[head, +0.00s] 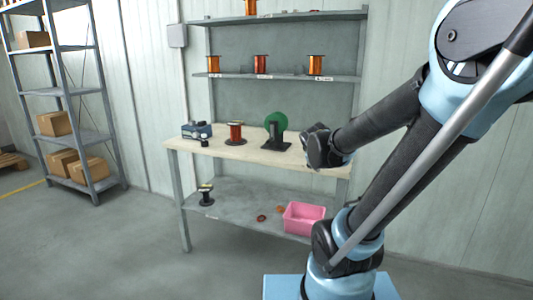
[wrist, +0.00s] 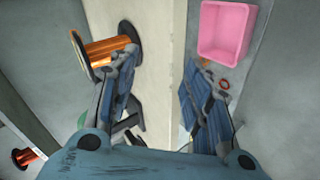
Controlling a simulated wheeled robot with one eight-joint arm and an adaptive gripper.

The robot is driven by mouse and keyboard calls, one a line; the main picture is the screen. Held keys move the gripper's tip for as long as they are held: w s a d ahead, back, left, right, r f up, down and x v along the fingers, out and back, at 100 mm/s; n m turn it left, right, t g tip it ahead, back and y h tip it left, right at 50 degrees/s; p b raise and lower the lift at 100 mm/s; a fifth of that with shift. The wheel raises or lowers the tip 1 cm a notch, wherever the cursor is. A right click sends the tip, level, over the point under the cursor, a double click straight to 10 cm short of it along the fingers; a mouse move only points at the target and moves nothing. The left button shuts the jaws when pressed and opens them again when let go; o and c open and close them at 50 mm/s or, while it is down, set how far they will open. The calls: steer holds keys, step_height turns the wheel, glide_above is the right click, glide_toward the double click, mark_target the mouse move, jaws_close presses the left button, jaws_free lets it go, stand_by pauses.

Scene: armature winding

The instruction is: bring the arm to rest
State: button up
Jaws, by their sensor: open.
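My gripper (head: 316,147) is over the right end of the workbench (head: 190,144) in the head view. In the wrist view my gripper (wrist: 162,80) has its two blue-padded fingers wide apart, with nothing between them. An orange copper spool with dark flanges (wrist: 104,49) lies just beyond the left finger, and I cannot tell whether they touch. In the head view I cannot make out this spool; my gripper may hide it. My arm is bent on the right side of the head view.
A green disc on a black stand (head: 277,130), a copper spool (head: 235,134) and a blue-grey device (head: 197,131) stand on the bench. A pink bin (head: 304,218) and a small spool (head: 206,195) are on the lower shelf. Upper shelves (head: 280,77) hold spools.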

steer(key=s+f+m+g+y, duration=0.1)
steer(key=s+f+m+g, duration=0.1)
steer(key=s, duration=0.6)
steer(key=s+f+m+g+y, duration=0.1)
steer(key=s+f+m+g, duration=0.2)
steer(key=s, duration=0.5)
steer(key=s+a+f+m+g+y, duration=0.1)
steer(key=s+f+m+g, duration=0.2)
steer(key=s+f+m, duration=0.2)
steer(key=s, duration=0.3)
steer(key=shift+s+m, duration=0.15)
steer(key=shift+m, duration=0.25)
steer(key=shift+w+f, duration=0.25)
steer(key=shift+w, duration=0.2)
